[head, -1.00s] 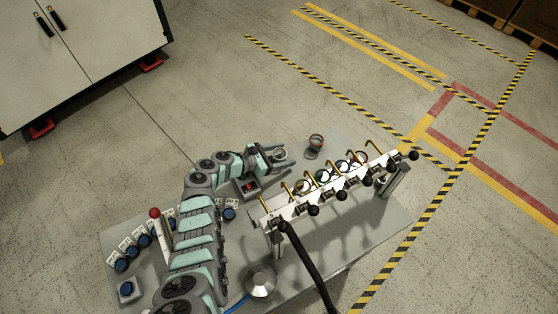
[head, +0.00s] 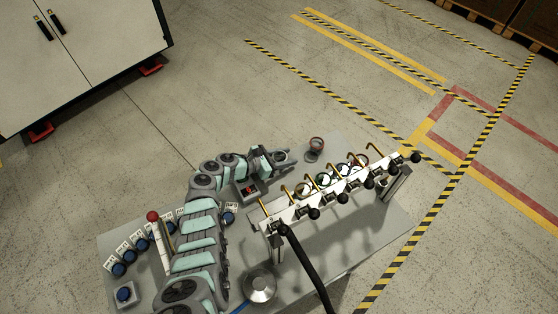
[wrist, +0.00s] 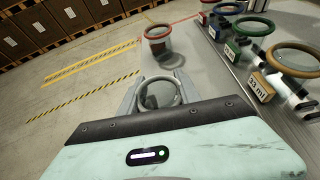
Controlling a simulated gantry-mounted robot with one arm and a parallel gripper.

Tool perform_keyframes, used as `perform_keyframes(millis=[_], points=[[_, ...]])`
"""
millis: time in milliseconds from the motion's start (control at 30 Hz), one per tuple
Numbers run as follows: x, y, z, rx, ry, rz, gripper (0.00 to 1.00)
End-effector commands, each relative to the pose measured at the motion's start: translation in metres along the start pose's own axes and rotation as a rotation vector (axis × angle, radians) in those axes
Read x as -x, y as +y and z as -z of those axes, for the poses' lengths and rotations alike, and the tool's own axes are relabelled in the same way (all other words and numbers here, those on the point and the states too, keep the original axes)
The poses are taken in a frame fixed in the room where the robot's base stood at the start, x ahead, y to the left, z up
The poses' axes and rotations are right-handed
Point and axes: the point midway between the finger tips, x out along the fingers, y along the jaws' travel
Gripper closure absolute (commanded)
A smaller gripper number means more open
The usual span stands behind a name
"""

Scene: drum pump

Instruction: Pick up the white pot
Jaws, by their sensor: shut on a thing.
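The white pot (wrist: 160,96), a clear cup with a pale grey-white rim, sits between the two fingers of my gripper (wrist: 157,85) in the wrist view. The fingers are shut on it from both sides. In the head view my gripper (head: 281,157) is over the far part of the grey table, left of the tap rack. The pot is mostly hidden there by the gripper and arm. I cannot tell whether the pot still touches the table.
A red-rimmed pot (head: 316,143) stands alone just beyond my gripper. The white tap rack (head: 330,195) with brass spouts is to the right, with coloured-rim pots beneath it. A brown-rimmed pot (wrist: 290,65) is labelled 33 ml. Blue buttons (head: 121,269) line the table's left.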

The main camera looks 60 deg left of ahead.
Motion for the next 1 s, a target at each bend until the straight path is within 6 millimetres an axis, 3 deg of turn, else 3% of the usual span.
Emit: perform_keyframes(millis=[167,567,767,1000], points=[[0.000,0.000,0.000,0.000,0.000,0.000,1.00],[0.003,0.000,-0.008,0.000,-0.001,0.001,1.00],[0.015,0.000,-0.037,-0.004,-0.001,-0.001,1.00],[0.040,0.000,-0.097,-0.008,0.000,-0.002,1.00]])
